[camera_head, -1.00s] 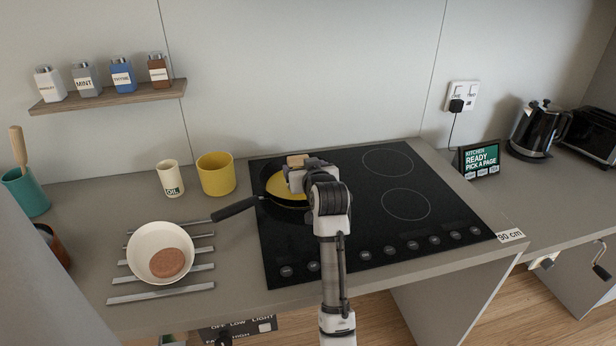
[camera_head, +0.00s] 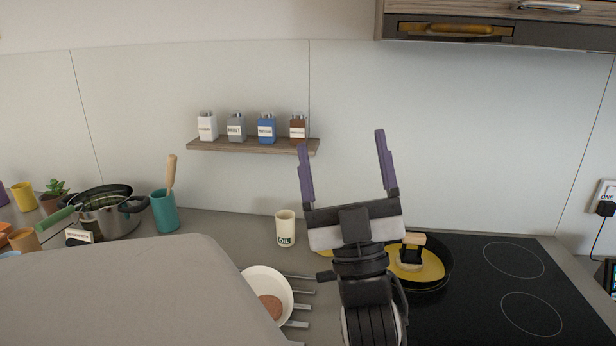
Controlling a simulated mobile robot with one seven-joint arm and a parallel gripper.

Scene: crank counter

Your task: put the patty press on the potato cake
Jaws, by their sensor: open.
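The patty press (camera_head: 410,256), with a pale wooden grip on top, stands upright on the yellow potato cake (camera_head: 432,268) in the black frying pan (camera_head: 447,262). The pan is on the left part of the hob. My gripper (camera_head: 341,140) is open and empty, raised in front of the back wall with its fingers pointing up. It is up and left of the press and apart from it. My wrist hides the left side of the pan.
A white bowl (camera_head: 255,281) with a brown patty stands on metal bars at the left. The oil cup (camera_head: 285,229) is behind it. A spice shelf (camera_head: 240,146) hangs on the wall. A wall cabinet (camera_head: 470,30) is at the upper right. The hob's right side (camera_head: 490,300) is clear.

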